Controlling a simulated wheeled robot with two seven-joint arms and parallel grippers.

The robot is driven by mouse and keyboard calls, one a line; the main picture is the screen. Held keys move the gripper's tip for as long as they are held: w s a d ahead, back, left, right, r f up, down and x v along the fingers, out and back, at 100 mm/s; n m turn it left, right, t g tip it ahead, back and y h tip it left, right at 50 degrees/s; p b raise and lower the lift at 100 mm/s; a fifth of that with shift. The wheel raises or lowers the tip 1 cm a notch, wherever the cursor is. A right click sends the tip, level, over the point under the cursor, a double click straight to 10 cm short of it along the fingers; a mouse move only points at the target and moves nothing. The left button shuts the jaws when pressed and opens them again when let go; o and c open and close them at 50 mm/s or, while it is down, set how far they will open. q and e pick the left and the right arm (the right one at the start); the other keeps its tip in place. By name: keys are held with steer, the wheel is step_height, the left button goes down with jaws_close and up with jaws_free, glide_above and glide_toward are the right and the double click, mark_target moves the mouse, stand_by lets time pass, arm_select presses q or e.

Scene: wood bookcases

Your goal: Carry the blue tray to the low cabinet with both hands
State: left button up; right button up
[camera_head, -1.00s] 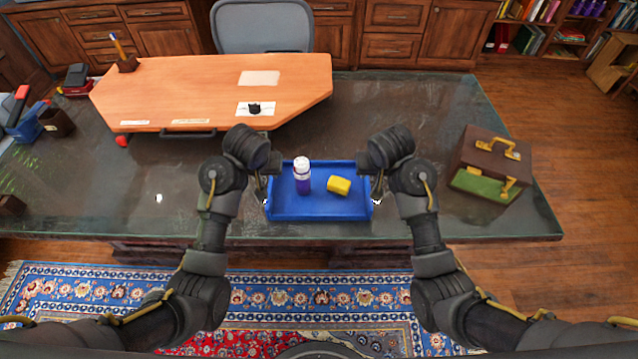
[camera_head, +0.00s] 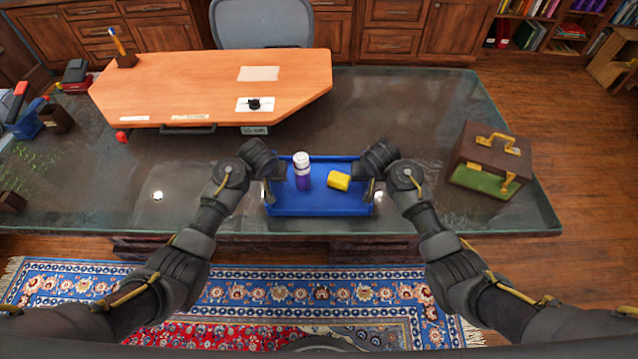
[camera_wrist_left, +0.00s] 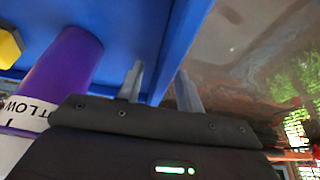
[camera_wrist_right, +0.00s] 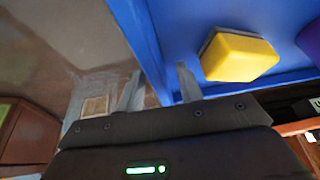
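The blue tray (camera_head: 320,208) lies flat on the dark desk near its front edge. A purple bottle with a white cap (camera_head: 303,172) stands in it, with a yellow block (camera_head: 339,180) to the right. My left gripper (camera_head: 278,190) is at the tray's left side; in the left wrist view its fingers (camera_wrist_left: 160,82) straddle the tray wall, with a gap on the inner side. My right gripper (camera_head: 367,192) is at the right side; in the right wrist view its fingers (camera_wrist_right: 158,85) straddle that wall, also with a gap. The low cabinet cannot be identified for certain.
An orange wooden board (camera_head: 215,90) lies behind the tray to the left. A brown case (camera_head: 491,162) stands right of the tray. Wooden cabinets (camera_head: 415,30) line the back behind a grey chair (camera_head: 262,24). A patterned rug (camera_head: 270,290) covers the floor in front.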

arm_select(q)
steer(key=shift+f, duration=0.1)
arm_select(e)
steer(key=shift+f, duration=0.1)
arm_select(q)
jaws_close()
arm_select(e)
jaws_close()
